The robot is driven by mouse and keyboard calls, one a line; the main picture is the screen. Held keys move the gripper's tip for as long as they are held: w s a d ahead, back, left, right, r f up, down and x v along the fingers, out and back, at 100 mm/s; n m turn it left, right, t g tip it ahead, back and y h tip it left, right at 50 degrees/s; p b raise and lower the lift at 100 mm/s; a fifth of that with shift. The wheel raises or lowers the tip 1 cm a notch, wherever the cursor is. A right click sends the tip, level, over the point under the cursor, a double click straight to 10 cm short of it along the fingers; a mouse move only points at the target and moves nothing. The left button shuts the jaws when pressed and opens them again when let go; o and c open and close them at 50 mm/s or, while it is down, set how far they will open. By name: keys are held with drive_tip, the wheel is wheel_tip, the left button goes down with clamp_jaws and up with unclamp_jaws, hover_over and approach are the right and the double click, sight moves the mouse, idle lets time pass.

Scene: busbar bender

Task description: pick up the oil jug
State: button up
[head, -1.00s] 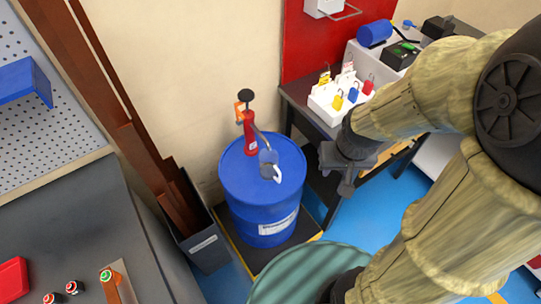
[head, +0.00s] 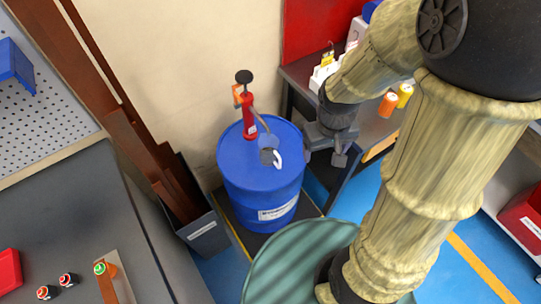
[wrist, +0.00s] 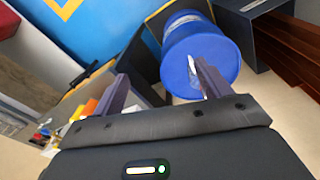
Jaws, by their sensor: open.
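The oil jug (head: 267,156), small and grey-blue with a white handle or spout, stands on top of a blue drum (head: 262,190) in the head view. My gripper (head: 324,156) is open and empty, to the right of the drum top and apart from the jug. In the wrist view the open fingers (wrist: 164,80) point toward the drum (wrist: 225,42). A small pale part, perhaps of the jug, shows beside the right finger there. The finger may hide the rest.
A red hand pump (head: 248,116) rises from the drum just behind the jug. A dark bench (head: 300,72) with padlocks and coloured bottles stands close to the right. A bin of brown bars (head: 203,235) is at the drum's left.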

sight(262, 156)
drive_tip(key=w+a+f+n+t+h+b, duration=0.2)
drive_tip(key=a+f+n+h+b, duration=0.2)
drive_tip(key=f, duration=0.5)
drive_tip(key=w+a+f+n+t+h+b, duration=0.2)
drive_tip(key=a+f+n+t+h+b, duration=0.1)
drive_tip(key=a+f+n, duration=0.5)
drive_tip(key=w+a+f+n+t+h+b, duration=0.2)
drive_tip(key=a+f+n+h+b, duration=0.2)
drive_tip(key=f, duration=0.7)
drive_tip(key=shift+w+a+n+h+b, duration=0.15)
drive_tip(key=shift+a+n+b, duration=0.15)
drive_tip(key=shift+n+b, duration=0.4)
drive_tip(key=shift+s+a+n+h+b, duration=0.1)
drive_tip(key=shift+a+n+b, duration=0.3)
drive_tip(key=shift+n, duration=0.5)
drive_tip(key=shift+w+a+n+h+b, duration=0.15)
drive_tip(key=shift+a+n+b, duration=0.1)
drive_tip(key=shift+n+b, duration=0.5)
drive_tip(key=a+n+t, duration=0.1)
drive_tip(key=a+t, duration=0.1)
drive_tip(key=a+f+n+t+y+b, duration=0.1)
drive_tip(key=a+n+t, duration=0.1)
drive_tip(key=a, duration=0.1)
drive_tip(key=a+f+n+t, duration=0.1)
drive_tip(key=a+n+t, duration=0.1)
drive_tip(key=shift+s+a+f+b, duration=0.25)
drive_tip(key=shift+s+b, duration=0.1)
drive_tip(key=shift+d, duration=0.1)
drive_tip(key=x, duration=1.2)
drive_tip(key=shift+w, duration=0.15)
